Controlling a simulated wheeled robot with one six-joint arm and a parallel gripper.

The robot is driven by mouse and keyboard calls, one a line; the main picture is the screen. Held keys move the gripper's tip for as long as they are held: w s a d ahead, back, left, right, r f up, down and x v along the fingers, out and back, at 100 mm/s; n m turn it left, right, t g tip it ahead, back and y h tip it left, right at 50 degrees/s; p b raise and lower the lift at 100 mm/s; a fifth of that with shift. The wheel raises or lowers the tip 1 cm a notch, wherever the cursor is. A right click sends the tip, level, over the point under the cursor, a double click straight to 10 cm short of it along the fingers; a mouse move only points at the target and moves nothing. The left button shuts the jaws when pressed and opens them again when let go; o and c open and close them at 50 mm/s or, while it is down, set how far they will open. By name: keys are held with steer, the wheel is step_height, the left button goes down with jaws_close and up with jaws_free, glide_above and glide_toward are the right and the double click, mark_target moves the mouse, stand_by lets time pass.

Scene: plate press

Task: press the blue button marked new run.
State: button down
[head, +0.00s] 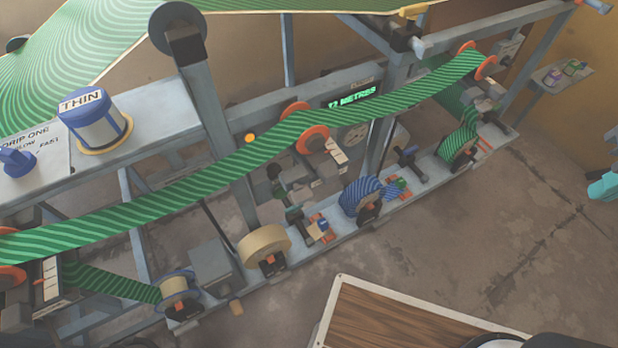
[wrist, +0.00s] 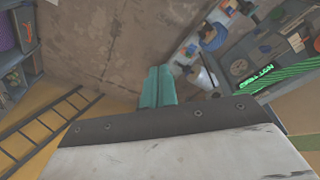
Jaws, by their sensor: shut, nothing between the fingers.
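I cannot make out a button marked new run in either view. In the head view a small blue piece (head: 323,226) sits on an orange-marked mount on the machine's lower rail, too small to identify. A blue knob (head: 18,162) stands on a panel lettered with slow and fast at the far left. My gripper (head: 603,187) shows as teal fingers at the right edge, well away from the machine. In the wrist view its teal fingers (wrist: 158,88) are together and empty, above the floor.
A green striped band (head: 220,175) runs over the machine's rollers. A blue pot marked thin (head: 95,122) stands on the upper beam. A wood-topped table (head: 400,325) is at the bottom. A ladder (wrist: 48,125) shows at the wrist view's left. Open floor lies between machine and gripper.

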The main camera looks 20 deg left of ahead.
steer(key=w+a+f+n+t, duration=0.1)
steer(key=w+a+f+n, duration=0.1)
steer(key=w+a+f, duration=0.4)
steer(key=w+a+f+n+t+y, duration=0.1)
steer(key=w+f+n, duration=0.15)
steer(key=w, duration=0.45)
steer(key=w+a+f+n+t, duration=0.1)
steer(key=w+a+f+n, duration=0.1)
steer(key=w+a+f, duration=0.35)
steer(key=w+a+f+n+y, duration=0.1)
steer(key=w+a+f+n, duration=0.1)
steer(key=a+f, duration=0.4)
steer(key=w+a+f+n+y, duration=0.2)
steer(key=a+f+n, duration=0.15)
steer(key=f, duration=0.45)
steer(key=s+a+f+n+y, duration=0.1)
steer(key=s+a+f, duration=0.3)
steer(key=f, duration=0.3)
steer(key=s+a+f+n+g+y, duration=0.1)
steer(key=s+a+f+n+y, duration=0.1)
steer(key=a+f, duration=0.3)
steer(key=s+a+f+n+y, duration=0.1)
steer(key=s+a+f, duration=0.3)
steer(key=f, duration=0.4)
steer(key=shift+s+a+f+y, duration=0.3)
steer(key=shift+s+y, duration=0.1)
steer(key=shift+s, duration=0.4)
